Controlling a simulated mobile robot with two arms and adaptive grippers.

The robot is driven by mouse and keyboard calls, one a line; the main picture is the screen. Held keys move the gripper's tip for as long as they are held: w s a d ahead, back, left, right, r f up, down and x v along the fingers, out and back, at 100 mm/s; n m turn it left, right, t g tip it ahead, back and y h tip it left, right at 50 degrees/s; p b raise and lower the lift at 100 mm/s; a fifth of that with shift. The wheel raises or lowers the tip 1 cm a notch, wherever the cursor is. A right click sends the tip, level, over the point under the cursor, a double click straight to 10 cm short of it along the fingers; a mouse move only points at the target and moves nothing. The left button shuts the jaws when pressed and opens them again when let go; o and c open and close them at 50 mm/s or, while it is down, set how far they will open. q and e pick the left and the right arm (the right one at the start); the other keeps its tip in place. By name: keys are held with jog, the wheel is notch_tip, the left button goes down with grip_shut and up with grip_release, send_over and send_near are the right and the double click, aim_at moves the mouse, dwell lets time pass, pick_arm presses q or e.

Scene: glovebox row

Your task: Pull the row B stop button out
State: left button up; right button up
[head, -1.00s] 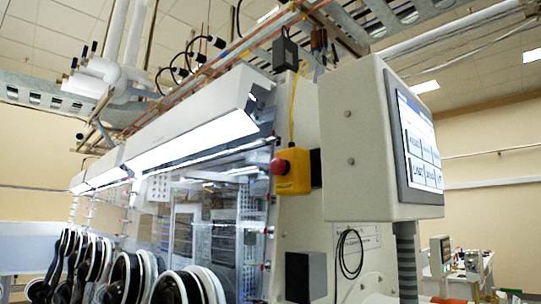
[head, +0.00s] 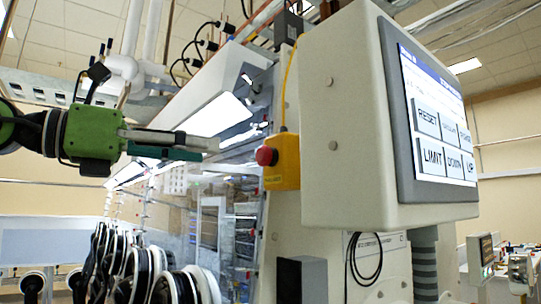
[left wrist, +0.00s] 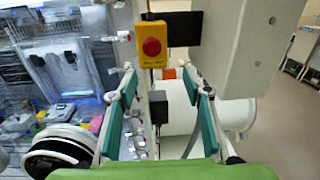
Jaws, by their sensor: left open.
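The red stop button (head: 266,156) sits on a yellow box (head: 287,170) at the end of the glovebox, facing left in the head view. In the left wrist view the red button (left wrist: 151,47) faces the camera on its yellow box (left wrist: 151,28), beyond the fingertips. My left gripper (head: 212,149) comes in from the left, with its fingers pointing right toward the button and a gap between them. In the left wrist view its two teal-padded fingers (left wrist: 162,80) are spread apart with nothing between them. My right gripper is not in view.
A large beige cabinet with a touch screen (head: 437,125) stands just right of the yellow box. A yellow cable (head: 288,80) rises from the box. A black box (head: 301,280) is below. The glovebox front has several round black-and-white glove ports (head: 185,287).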

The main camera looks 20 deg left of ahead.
aim_at(259, 156)
pick_arm(q)
jog(key=shift+t+y, duration=0.3)
jog(key=shift+y, duration=0.1)
jog(key=p+x, duration=0.1)
jog(key=x, duration=0.2)
jog(key=p+x, duration=0.2)
jog(key=x, duration=0.2)
jog(key=r+p+x, duration=0.1)
jog(key=x, duration=0.2)
jog(key=shift+w+a+p, duration=0.15)
jog(key=shift+w+p, duration=0.25)
jog(key=shift+w, duration=0.1)
jog(key=shift+w+d, duration=0.4)
jog(key=shift+w, duration=0.15)
jog(key=shift+f, duration=0.1)
jog(key=shift+c, duration=0.5)
